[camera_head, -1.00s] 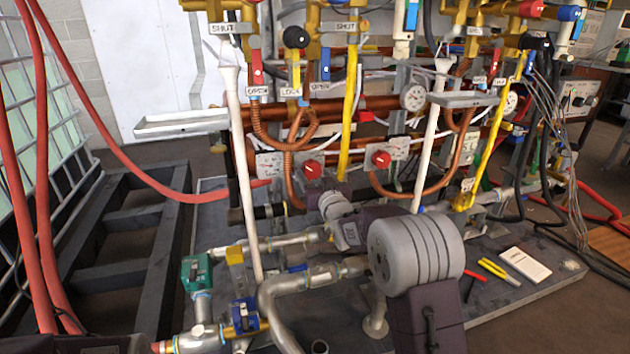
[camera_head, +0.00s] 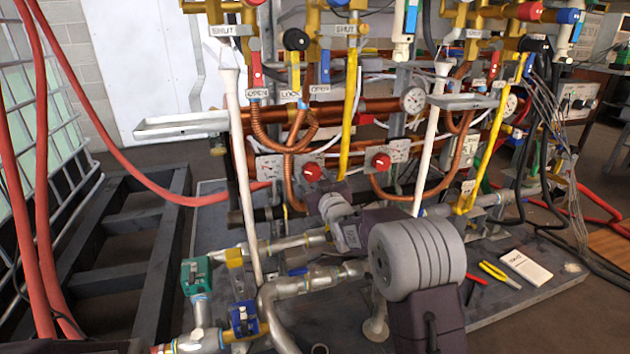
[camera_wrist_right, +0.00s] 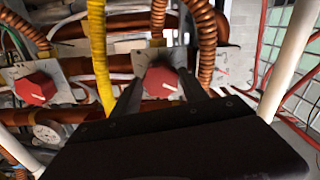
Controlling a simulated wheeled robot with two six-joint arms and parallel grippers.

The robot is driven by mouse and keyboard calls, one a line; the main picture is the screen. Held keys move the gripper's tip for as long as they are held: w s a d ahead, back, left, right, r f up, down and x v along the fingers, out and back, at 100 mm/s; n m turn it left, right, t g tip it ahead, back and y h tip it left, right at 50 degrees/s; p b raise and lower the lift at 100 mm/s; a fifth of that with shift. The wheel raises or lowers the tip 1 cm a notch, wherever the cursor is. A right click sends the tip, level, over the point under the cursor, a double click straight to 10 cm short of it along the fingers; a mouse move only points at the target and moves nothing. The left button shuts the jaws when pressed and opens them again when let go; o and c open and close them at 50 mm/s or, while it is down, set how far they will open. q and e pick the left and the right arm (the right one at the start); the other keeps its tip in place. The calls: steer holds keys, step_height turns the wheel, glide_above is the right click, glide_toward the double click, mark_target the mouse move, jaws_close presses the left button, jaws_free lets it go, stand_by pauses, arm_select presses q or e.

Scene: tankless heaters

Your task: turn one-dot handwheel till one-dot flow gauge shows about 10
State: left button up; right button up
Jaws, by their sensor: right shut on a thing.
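Two red handwheels sit on marked plates on the pipe rack. The left handwheel (camera_head: 312,173) has my right gripper (camera_head: 322,186) at it, and the right handwheel (camera_head: 381,161) stands free. The right wrist view is turned over: the two fingers of my right gripper (camera_wrist_right: 160,92) are shut on the left handwheel (camera_wrist_right: 161,80), one on each side, and the other handwheel (camera_wrist_right: 36,88) shows at its left. Two round white gauges, a nearer one (camera_head: 413,99) and a farther one (camera_head: 510,104), are on the rack. Their readings and the dot marks are too small to read.
A yellow pipe (camera_head: 349,110), copper coils (camera_head: 290,135) and white standpipes (camera_head: 240,160) crowd the handwheels. Grey metal pipes (camera_head: 310,278) run low in front. Yellow pliers (camera_head: 499,274) and a white booklet (camera_head: 526,267) lie on the base at right.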

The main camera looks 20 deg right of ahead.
steer(key=n+b, duration=0.1)
steer(key=n, duration=0.4)
steer(key=shift+d+f+n, duration=0.1)
steer(key=shift+n, duration=0.2)
steer(key=shift+n+b, duration=0.7)
steer(key=shift+n, duration=1.5)
steer(key=o, duration=1.1)
steer(key=shift+s+r, duration=0.1)
steer(key=shift+r, duration=0.1)
